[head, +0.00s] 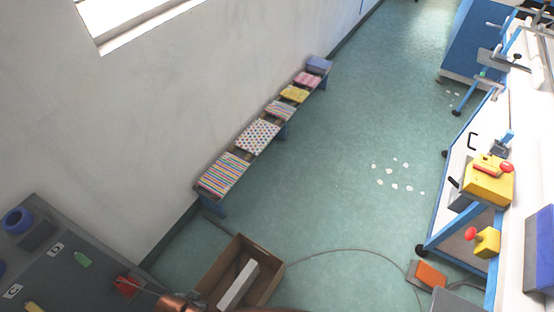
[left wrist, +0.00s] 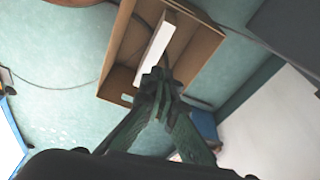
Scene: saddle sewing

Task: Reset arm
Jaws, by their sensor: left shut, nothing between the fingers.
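My left gripper (left wrist: 158,82) shows in the left wrist view, its dark green fingers shut with nothing between them. Behind its fingertips, lower down, is an open brown cardboard box (left wrist: 200,50) with a long white block (left wrist: 155,45) inside. I cannot tell the exact gap between fingertips and box. In the head view the box (head: 272,285) stands on the floor at the bottom centre, with the white block (head: 238,284) leaning in it. A copper-coloured part of my arm shows at the bottom edge there. My right gripper is not in view.
A dark table (head: 85,240) with a green item (head: 83,259) and a red item (head: 128,284) is at lower left. A bench with folded fabrics (head: 258,136) runs along the wall. A workbench with a yellow machine (head: 488,183) is at right. A cable crosses the green floor; white scraps lie there.

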